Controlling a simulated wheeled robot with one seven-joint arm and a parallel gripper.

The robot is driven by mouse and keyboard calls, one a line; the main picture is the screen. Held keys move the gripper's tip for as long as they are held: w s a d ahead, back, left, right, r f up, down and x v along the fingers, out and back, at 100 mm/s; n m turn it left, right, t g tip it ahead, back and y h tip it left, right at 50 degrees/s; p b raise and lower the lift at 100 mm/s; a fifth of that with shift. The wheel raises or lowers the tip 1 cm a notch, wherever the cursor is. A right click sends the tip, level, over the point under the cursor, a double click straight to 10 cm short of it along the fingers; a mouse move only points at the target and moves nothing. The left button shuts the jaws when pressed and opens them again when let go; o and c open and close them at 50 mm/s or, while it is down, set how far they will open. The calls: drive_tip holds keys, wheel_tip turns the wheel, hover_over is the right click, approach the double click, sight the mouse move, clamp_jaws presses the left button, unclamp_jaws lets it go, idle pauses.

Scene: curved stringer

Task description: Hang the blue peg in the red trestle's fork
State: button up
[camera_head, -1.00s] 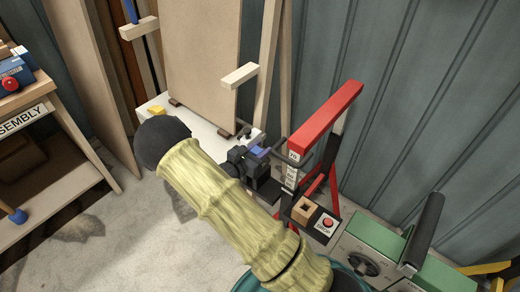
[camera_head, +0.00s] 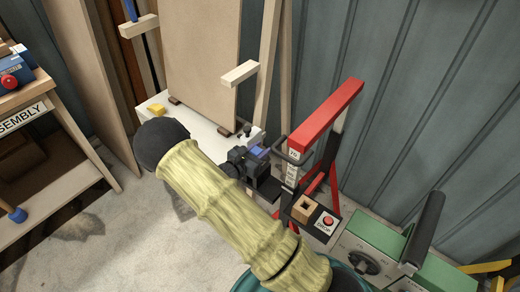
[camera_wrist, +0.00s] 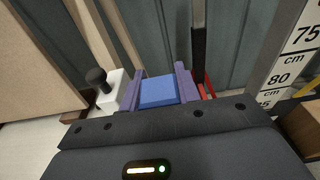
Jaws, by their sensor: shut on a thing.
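The blue peg shows as a blue block (camera_wrist: 157,92) between my two purple-tinted fingers in the wrist view. In the head view only a small blue patch of the peg (camera_head: 258,151) shows at the jaws. My gripper (camera_wrist: 158,90) is shut on it; it also shows in the head view (camera_head: 262,158), just left of the red trestle's post. The red trestle (camera_head: 326,116) has a thick red top beam and red legs. A dark bent bar, perhaps the fork (camera_head: 282,141), lies close beside the gripper. I cannot tell whether the peg touches it.
A post with a centimetre scale (camera_wrist: 278,75) stands at right in the wrist view. A white block with a black knob (camera_wrist: 108,88) is left of the fingers. A wooden block (camera_head: 303,208) and red button (camera_head: 327,222) sit below the trestle. A green machine (camera_head: 375,240) stands at right.

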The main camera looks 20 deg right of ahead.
drive_tip(key=shift+f+b, duration=1.4)
drive_tip(key=shift+f, duration=1.15)
drive_tip(key=o, duration=1.1)
drive_tip(key=shift+c, duration=0.2)
drive_tip(key=p+v, duration=0.1)
drive_tip(key=v, duration=1.6)
drive_tip(key=shift+s+a+p, duration=0.15)
drive_tip(key=shift+a+p, duration=0.05)
drive_tip(key=shift+p, duration=0.2)
drive_tip(key=shift+r, duration=0.1)
